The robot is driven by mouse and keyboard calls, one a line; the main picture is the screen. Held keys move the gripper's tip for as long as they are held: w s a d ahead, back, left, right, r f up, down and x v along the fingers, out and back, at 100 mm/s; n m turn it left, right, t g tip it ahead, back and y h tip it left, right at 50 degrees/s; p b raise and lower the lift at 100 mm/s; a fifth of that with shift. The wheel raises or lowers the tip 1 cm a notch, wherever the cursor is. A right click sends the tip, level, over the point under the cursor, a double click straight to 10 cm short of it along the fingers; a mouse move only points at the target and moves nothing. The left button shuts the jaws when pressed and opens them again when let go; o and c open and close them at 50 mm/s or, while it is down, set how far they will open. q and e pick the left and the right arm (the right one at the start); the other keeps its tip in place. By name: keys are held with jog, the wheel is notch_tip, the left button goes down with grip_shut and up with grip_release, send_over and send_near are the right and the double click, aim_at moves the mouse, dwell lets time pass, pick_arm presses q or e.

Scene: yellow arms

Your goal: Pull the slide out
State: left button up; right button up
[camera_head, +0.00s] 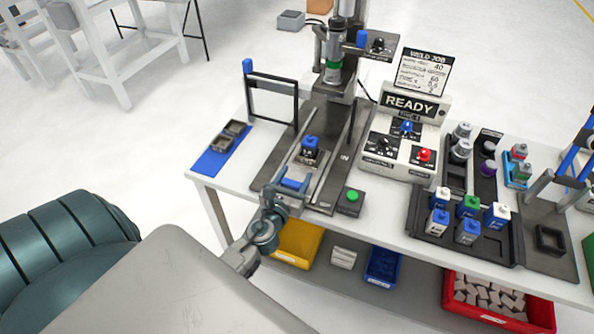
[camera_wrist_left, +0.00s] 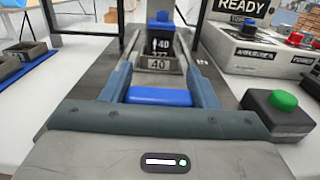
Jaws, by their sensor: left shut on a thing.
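The slide (camera_head: 316,168) is a grey carriage on the machine's base plate, with a blue handle (camera_head: 291,184) at its front. A block with a blue top (camera_head: 310,145) sits in the slide's holder; in the left wrist view the holder carries a "40" label (camera_wrist_left: 159,64). The handle also shows between the fingers in the left wrist view (camera_wrist_left: 160,96). My right gripper is not in view.
A green button box (camera_head: 350,200) stands close to the right of the gripper. A raised guard frame (camera_head: 271,100) stands at left, beside a blue mat (camera_head: 212,163) with grey holders. A READY control panel (camera_head: 402,140) and a tray of blocks (camera_head: 428,225) are to the right.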

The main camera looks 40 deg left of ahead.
pick_arm(q)
jog(key=shift+s+f, duration=0.1)
jog(key=shift+f, duration=0.1)
jog(key=o, duration=1)
jog(key=shift+c, duration=0.2)
jog(key=o, duration=0.3)
jog(key=shift+o, duration=0.7)
jog(key=shift+s+r, duration=0.15)
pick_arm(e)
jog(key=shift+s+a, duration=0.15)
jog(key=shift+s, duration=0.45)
pick_arm(q)
jog(key=shift+d, duration=0.1)
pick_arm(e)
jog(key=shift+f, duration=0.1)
pick_arm(q)
jog(key=shift+s, duration=0.25)
jog(key=b+v, duration=0.4)
jog(key=v, duration=0.6)
jog(key=shift+s, duration=0.2)
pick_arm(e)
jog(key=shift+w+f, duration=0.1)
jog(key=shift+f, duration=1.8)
